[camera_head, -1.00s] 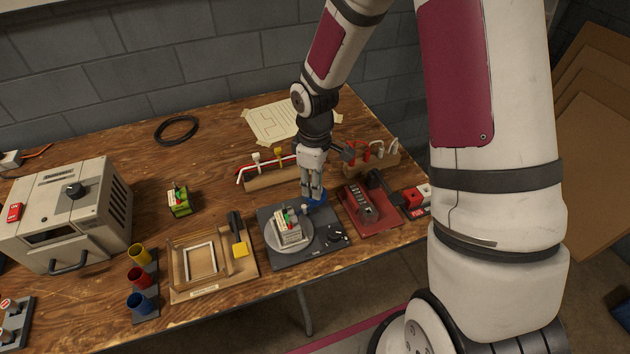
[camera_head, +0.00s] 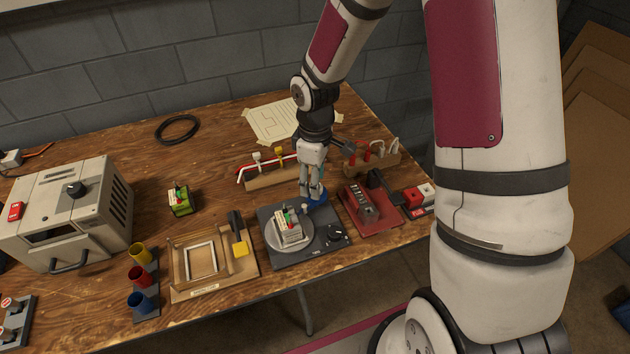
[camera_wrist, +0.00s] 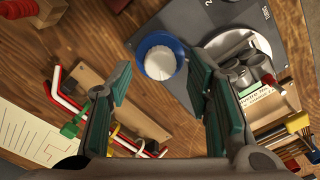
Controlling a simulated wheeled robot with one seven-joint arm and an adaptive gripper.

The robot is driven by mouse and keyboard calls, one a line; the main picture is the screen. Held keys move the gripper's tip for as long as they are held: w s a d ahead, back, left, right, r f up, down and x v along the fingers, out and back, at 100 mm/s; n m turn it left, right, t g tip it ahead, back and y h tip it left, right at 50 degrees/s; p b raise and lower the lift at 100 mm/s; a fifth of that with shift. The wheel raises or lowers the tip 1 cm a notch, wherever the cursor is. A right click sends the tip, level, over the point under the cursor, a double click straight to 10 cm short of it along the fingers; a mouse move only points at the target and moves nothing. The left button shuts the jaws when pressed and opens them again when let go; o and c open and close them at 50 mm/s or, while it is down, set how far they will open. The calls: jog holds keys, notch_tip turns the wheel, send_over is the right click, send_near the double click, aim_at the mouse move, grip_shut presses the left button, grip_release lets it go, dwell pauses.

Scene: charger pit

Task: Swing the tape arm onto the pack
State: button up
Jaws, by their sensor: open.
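The pack (camera_head: 288,229), a block of pale cells with green and red parts, sits on a round grey plate on a dark station board (camera_head: 270,258). It also shows in the wrist view (camera_wrist: 255,96), partly cut by my finger. A blue ring with a white centre (camera_wrist: 160,58), which looks like the tape roll, is at the board's back corner, beside the plate. It also shows in the head view (camera_head: 319,203). I cannot make out the arm itself clearly. My gripper (camera_head: 312,194) is open and empty above the blue ring, which shows between its fingertips (camera_wrist: 158,72).
A red fixture (camera_head: 370,222) stands right of the board, and a wooden frame jig (camera_head: 185,289) stands left. Wooden racks with red and white bent pieces (camera_head: 270,182) stand just behind my gripper. A grey boxy machine (camera_head: 100,220) is far left.

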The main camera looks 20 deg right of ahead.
notch_tip(320, 180, up, 11)
dwell(0.3)
dwell(0.4)
jog(key=s+d+r+m+t+h+p, duration=0.15)
jog(key=s+r+m, duration=0.35)
jog(key=s+r, duration=0.75)
jog(key=s+r+m+t+y+p, duration=0.1)
jog(key=s+r+m, duration=0.4)
jog(key=s, duration=0.8)
notch_tip(320, 180, up, 3)
jog(key=shift+a+f+t+p, duration=0.2)
jog(key=shift+a+t+p, duration=0.25)
jog(key=shift+t+p, duration=0.45)
jog(key=shift+s+d, duration=0.1)
jog(key=shift+d, duration=0.05)
